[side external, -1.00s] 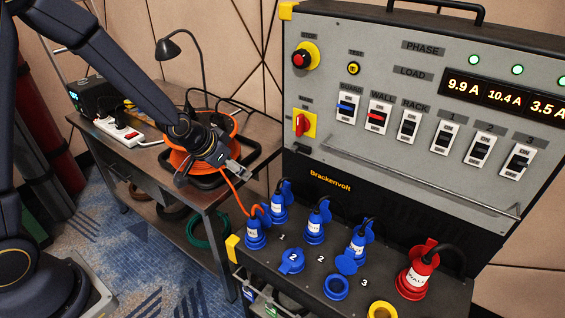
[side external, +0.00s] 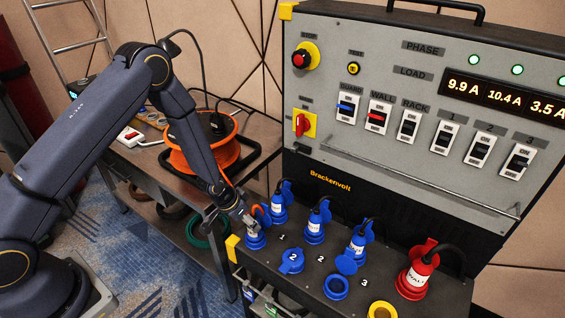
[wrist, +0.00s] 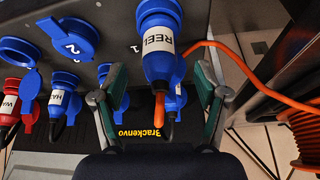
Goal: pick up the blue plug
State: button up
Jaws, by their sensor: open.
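Several blue plugs stand in sockets on the panel's front ledge. The leftmost blue plug (side external: 255,241), with a white band and an orange cable, also shows in the wrist view (wrist: 159,62), labelled REEL. My gripper (side external: 240,220) is over this plug in the side view and partly hides it. In the wrist view my gripper (wrist: 161,82) is open, a finger on either side of the plug's orange cable end, with gaps on both sides. Other blue plugs (side external: 278,210), (side external: 315,230) and (side external: 357,246) stand to its right.
A red plug (side external: 412,278) stands at the ledge's right, with an open blue socket (side external: 337,287) and a yellow one (side external: 382,311) nearby. An orange cable reel (side external: 215,150) sits on the bench. The orange cable (wrist: 235,58) passes right of my fingers. The panel (side external: 330,190) rises behind.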

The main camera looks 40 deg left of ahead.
jog(key=x, duration=0.5)
jog(key=shift+w+d, duration=0.1)
jog(key=shift+w, duration=0.15)
jog(key=shift+r, duration=0.1)
jog(key=shift+c, duration=0.4)
jog(key=c, duration=1.3)
jog(key=shift+r, duration=0.1)
